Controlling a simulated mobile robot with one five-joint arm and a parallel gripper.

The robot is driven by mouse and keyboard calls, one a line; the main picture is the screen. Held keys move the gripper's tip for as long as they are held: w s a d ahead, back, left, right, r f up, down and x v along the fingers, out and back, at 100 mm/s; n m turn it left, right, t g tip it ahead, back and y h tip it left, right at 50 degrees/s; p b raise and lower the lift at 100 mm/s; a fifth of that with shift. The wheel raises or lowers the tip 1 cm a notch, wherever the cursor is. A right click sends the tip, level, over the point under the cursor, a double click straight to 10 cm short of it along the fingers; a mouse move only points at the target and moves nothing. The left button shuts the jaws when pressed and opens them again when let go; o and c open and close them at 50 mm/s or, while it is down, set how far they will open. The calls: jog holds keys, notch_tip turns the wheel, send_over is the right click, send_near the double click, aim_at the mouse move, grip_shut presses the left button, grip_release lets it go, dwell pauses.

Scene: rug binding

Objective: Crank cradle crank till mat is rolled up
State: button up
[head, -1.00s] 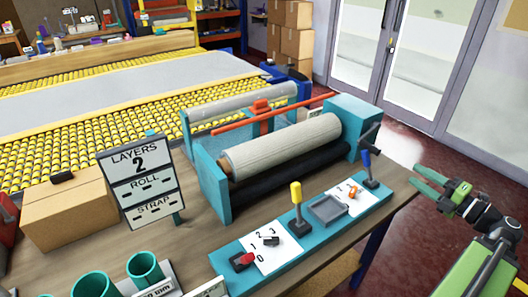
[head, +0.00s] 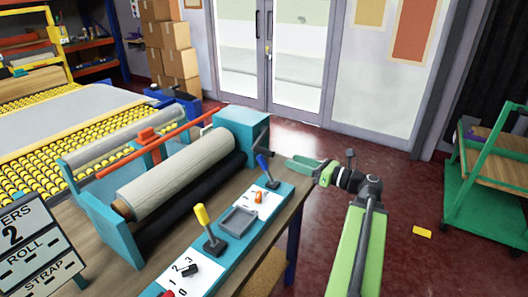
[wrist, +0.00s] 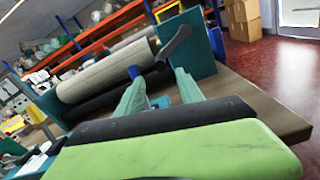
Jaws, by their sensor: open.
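The teal cradle (head: 240,122) stands on the bench with a beige mat roll (head: 178,172) lying across it. Its dark crank (head: 262,136) is on the right end; the crank also shows in the wrist view (wrist: 176,42). My gripper (head: 296,164) is open and empty, just right of the crank in the head view. In the wrist view its two green fingers (wrist: 158,84) point toward the crank and the blue-handled lever. I see no contact with the crank. A sign (head: 28,243) shows "2", "ROLL" and "STRAP".
A teal control panel (head: 221,252) along the bench front carries a yellow lever (head: 203,222), a blue lever (head: 264,165) and a grey tray (head: 238,220). A green cart (head: 490,200) stands at the right. The red floor right of the bench is mostly open.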

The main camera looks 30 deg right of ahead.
aim_at(255, 148)
jog(key=x, duration=1.3)
grip_shut()
jog(key=shift+s, duration=0.1)
dwell(0.8)
